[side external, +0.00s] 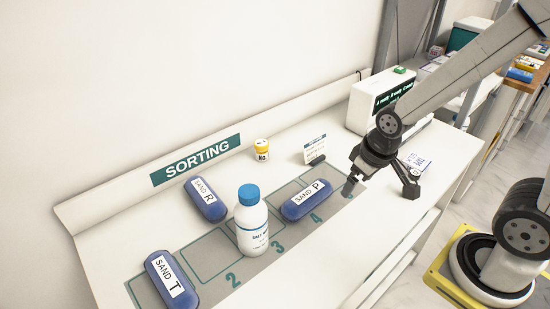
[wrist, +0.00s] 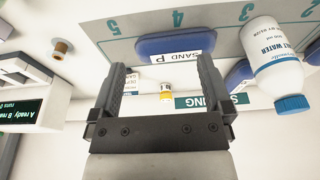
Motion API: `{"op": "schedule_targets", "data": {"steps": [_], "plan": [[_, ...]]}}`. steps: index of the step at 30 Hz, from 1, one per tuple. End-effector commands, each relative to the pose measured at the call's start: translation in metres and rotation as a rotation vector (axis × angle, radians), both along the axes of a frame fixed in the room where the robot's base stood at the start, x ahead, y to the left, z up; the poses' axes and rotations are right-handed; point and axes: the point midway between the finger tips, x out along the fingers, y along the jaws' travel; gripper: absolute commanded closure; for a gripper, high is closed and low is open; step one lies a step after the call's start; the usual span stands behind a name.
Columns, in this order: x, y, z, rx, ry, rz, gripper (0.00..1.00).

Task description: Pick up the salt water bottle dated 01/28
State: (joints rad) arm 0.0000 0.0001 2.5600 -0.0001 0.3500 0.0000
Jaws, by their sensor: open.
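One white salt water bottle (side external: 252,228) with a blue cap stands upright on the grey mat around slot 3 in the side view.
Blue SAND P (side external: 307,200) lies between bottle and gripper. SAND R (side external: 205,199) and SAND T (side external: 172,279) lie left. A small yellow jar (side external: 262,150) and a card (side external: 315,149) stand behind. A white display box (side external: 366,108) stands at the back right.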

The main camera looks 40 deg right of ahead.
Motion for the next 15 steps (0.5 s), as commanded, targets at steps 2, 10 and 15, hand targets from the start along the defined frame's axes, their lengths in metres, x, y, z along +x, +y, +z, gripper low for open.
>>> {"op": "schedule_targets", "data": {"steps": [2, 10, 15], "plan": [[0.000, 0.000, 0.000, 0.000, -0.002, 0.001, 0.00], [0.017, -0.001, -0.001, -0.031, -0.079, 0.052, 0.00], [0.043, 0.003, -0.002, -0.059, -0.208, 0.142, 0.00]]}}
